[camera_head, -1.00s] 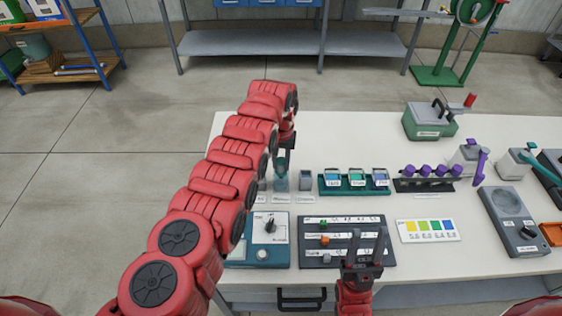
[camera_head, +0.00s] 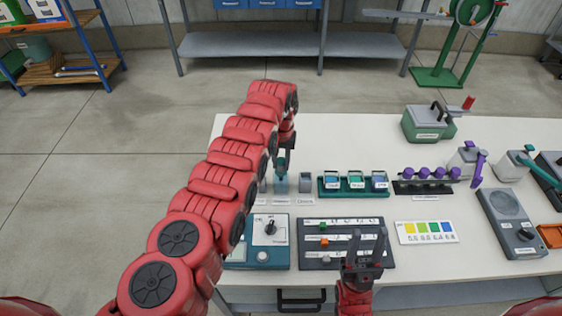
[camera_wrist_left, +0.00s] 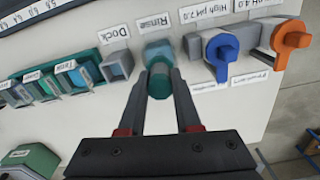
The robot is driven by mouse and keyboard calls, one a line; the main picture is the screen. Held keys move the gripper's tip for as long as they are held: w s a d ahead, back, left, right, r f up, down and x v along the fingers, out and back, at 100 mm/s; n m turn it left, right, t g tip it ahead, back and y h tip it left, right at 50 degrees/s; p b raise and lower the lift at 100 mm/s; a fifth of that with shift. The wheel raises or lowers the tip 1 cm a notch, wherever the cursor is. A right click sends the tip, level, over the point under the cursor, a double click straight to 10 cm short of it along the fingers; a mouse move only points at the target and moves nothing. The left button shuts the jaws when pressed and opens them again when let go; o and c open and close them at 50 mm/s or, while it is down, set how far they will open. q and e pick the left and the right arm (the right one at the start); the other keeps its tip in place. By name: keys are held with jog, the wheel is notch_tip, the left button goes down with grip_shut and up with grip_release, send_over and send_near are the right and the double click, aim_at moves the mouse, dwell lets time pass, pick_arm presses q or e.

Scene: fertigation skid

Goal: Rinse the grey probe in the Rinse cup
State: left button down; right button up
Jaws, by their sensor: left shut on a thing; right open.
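My left gripper (camera_head: 284,152) is shut on an upright teal-topped probe (camera_wrist_left: 158,84), whose visible part looks teal rather than grey. In the left wrist view the fingers (camera_wrist_left: 160,100) close on both sides of it. The Rinse cup (camera_wrist_left: 157,50), a blue-grey square cup, lies directly beneath the probe; it also shows in the head view (camera_head: 281,185). The probe's lower end is hidden, so I cannot tell how deep it sits in the cup. My right gripper (camera_head: 363,255) is open and empty at the table's front, over the dark board's lower edge.
The empty grey Dock (camera_wrist_left: 117,66) stands beside the Rinse cup. A green rack (camera_head: 353,192), a meter box (camera_head: 262,252) and a dark board (camera_head: 310,226) stand nearby.

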pick_arm(q)
jog(key=shift+f+b, duration=0.4)
jog(key=shift+f, duration=0.2)
jog(key=shift+r, duration=0.15)
jog(key=shift+r+p, duration=0.75)
jog(key=shift+p, duration=0.05)
jog(key=shift+f, duration=0.1)
jog(key=shift+f+b, duration=0.8)
jog(key=shift+b, duration=0.1)
jog(key=shift+r, duration=0.15)
